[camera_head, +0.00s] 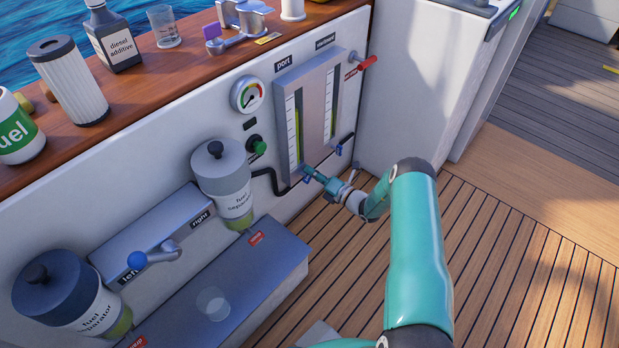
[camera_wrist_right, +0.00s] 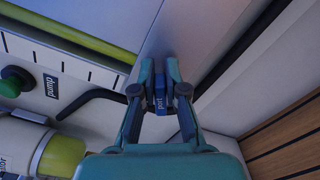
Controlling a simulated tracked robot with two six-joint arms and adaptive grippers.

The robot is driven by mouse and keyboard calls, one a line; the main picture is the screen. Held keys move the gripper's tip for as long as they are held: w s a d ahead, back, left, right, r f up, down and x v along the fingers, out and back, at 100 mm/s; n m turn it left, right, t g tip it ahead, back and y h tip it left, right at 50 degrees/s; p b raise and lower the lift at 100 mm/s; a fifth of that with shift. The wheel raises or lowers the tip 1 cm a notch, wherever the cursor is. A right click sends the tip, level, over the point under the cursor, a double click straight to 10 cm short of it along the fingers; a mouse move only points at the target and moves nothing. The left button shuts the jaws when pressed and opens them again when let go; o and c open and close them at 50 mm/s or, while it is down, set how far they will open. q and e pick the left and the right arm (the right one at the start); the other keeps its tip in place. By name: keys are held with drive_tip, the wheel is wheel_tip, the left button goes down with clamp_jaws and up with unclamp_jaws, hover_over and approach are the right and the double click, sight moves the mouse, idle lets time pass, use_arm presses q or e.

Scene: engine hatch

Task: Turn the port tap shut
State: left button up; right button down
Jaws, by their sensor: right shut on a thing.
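The port tap is a small blue handle marked "port" (camera_wrist_right: 159,97), low on the sight gauge panel (camera_head: 316,110) under its "port" label. My right gripper (camera_head: 308,174) reaches the lower left of the panel. In the right wrist view the right gripper (camera_wrist_right: 160,85) is shut on the port tap, a finger on each side. The fingers hide part of the handle. A second blue tap (camera_head: 338,150) sits to the right at the panel's lower edge. My left gripper is not in view.
A fuel separator (camera_head: 222,172) and a pump button (camera_head: 258,145) are left of the panel. A grey box (camera_head: 270,258) stands below. The wooden deck (camera_head: 510,250) on the right is clear.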

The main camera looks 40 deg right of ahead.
drive_tip(key=m, duration=0.2)
drive_tip(key=m+b, duration=0.1)
drive_tip(key=m, duration=0.1)
drive_tip(key=f+m, duration=0.1)
drive_tip(key=shift+d+m+b, duration=0.25)
drive_tip(key=shift+m+b, duration=0.15)
idle(0.3)
drive_tip(key=c, duration=1.2)
unclamp_jaws()
drive_tip(key=s, duration=1.2)
drive_tip(key=shift+d, duration=0.45)
drive_tip(key=shift+f, duration=0.1)
